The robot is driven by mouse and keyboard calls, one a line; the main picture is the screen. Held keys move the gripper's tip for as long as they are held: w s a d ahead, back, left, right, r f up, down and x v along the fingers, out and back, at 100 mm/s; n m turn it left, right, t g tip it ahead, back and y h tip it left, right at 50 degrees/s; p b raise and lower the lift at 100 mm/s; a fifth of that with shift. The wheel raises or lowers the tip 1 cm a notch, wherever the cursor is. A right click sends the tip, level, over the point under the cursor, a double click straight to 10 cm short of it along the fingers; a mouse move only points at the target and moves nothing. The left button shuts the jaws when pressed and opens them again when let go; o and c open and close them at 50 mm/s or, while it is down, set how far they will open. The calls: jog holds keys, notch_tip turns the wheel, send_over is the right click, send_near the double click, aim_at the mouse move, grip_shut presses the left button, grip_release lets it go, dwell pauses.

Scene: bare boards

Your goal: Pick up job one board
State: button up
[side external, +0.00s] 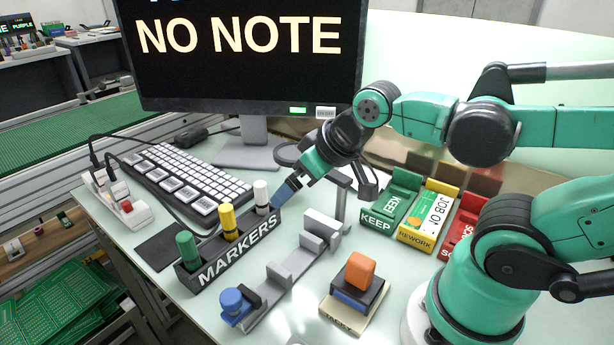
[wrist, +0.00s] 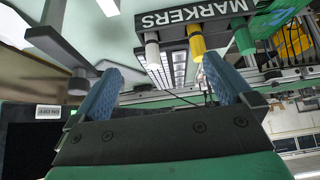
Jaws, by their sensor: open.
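A white and yellow item lettered "JOB O…" (side external: 433,210), the rest of the word cut off, lies in the yellow tray labelled REWORK (side external: 414,238). It has a green patch and an orange spot; my arm's parts hide none of its left side. My gripper (side external: 283,194) is open and empty, low over the right end of the black MARKERS holder (side external: 235,250), close to the white marker (side external: 261,195). In the wrist view the two blue fingers (wrist: 162,70) stand apart, with the white marker (wrist: 152,50) between them in the picture. The job board is not in the wrist view.
A green KEEP tray (side external: 385,212) and red tray (side external: 463,225) flank the REWORK tray. A grey stand (side external: 275,283), orange block on a stamp pad (side external: 360,268), keyboard (side external: 185,180) and monitor reading "NO NOTE" (side external: 245,60) crowd the bench.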

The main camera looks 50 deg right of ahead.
notch_tip(320, 180, up, 5)
jog(key=m+g, duration=0.7)
jog(key=m, duration=1.1)
send_over(430, 212)
notch_tip(430, 212, down, 10)
jog(key=shift+f, duration=3.3)
jog(key=c, duration=1.1)
jog(key=shift+r, duration=0.1)
